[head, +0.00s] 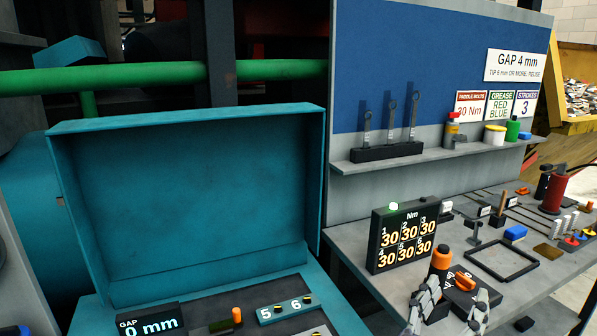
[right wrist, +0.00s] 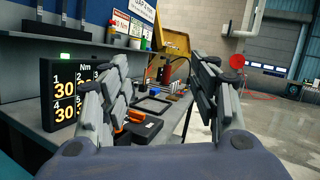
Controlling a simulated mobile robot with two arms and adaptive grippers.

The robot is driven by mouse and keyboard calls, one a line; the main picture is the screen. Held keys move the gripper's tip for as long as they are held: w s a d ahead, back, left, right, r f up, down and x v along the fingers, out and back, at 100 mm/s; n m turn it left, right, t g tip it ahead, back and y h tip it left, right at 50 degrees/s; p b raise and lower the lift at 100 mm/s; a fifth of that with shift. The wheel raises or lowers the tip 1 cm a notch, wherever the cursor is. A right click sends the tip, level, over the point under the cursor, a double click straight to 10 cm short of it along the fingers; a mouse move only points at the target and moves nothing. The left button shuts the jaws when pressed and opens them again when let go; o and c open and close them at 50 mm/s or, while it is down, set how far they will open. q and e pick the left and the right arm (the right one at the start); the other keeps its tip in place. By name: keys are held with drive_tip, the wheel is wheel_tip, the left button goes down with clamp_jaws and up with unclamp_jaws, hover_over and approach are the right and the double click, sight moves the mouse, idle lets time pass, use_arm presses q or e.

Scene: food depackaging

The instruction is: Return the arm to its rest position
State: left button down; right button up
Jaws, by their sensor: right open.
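My right gripper (head: 456,296) is at the bottom right of the head view, over the front edge of the grey workbench (head: 360,240). Its two grey fingers stand apart with nothing between them. In the right wrist view the open fingers (right wrist: 160,75) frame the bench top and the hall behind it. An orange-and-black tool (head: 439,262) stands just beyond the fingers in the head view; I cannot tell whether they touch it. My left gripper is not in view.
A black torque display (head: 403,236) showing several 30s stands left of the gripper. A teal open housing (head: 190,200) fills the left. A black square frame (head: 501,262) and small tools lie on the bench. A shelf (head: 430,150) runs above it.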

drive_tip(key=a+r+n+t+y, duration=0.1)
drive_tip(key=a+n+t+y, duration=0.4)
drive_tip(key=n+y, duration=0.55)
drive_tip(key=a+r+n+t+y, duration=0.2)
drive_tip(key=a+n+t+y, duration=0.2)
drive_tip(key=a+n+y, duration=0.7)
drive_tip(key=s+a+f+n+g+y, duration=0.25)
drive_tip(key=f+n+g, duration=0.65)
drive_tip(key=f+n, duration=0.6)
drive_tip(key=s+d+f+n+g+h, duration=0.3)
drive_tip(key=s+f+n+g+h, duration=0.25)
drive_tip(key=f, duration=0.65)
drive_tip(key=s+d+f+n+g+h, duration=0.25)
drive_tip(key=s+d+f+g, duration=0.45)
drive_tip(key=s+d, duration=0.5)
drive_tip(key=s+f+h, duration=0.1)
drive_tip(key=s+f, duration=0.2)
drive_tip(key=f, duration=2.5)
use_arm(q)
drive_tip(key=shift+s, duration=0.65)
use_arm(e)
drive_tip(key=s+d+f+g, duration=0.2)
drive_tip(key=s+f, duration=1.4)
drive_tip(key=s, duration=0.1)
